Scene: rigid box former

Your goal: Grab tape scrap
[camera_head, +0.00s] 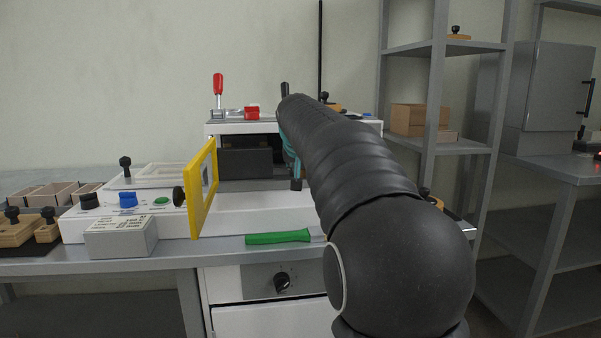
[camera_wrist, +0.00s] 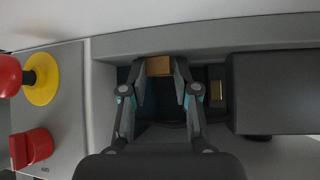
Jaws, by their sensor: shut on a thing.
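In the wrist view my gripper (camera_wrist: 159,80) reaches into a dark recess of the machine. Its two fingers are shut on a small flat tan-brown piece, the tape scrap (camera_wrist: 159,66), which sits between the fingertips. Whether the scrap still touches the recess floor or wall cannot be told. In the head view my dark arm covers most of the gripper, and only some teal and black parts (camera_head: 291,158) show beside the machine opening. The scrap is hidden there.
A dark block (camera_wrist: 275,92) stands close to the right of my gripper. A red knob (camera_wrist: 32,147) and a yellow-ringed red button lie left. In the head view, a yellow-framed guard (camera_head: 203,188) stands open left of the opening; a green-handled tool (camera_head: 278,237) lies in front.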

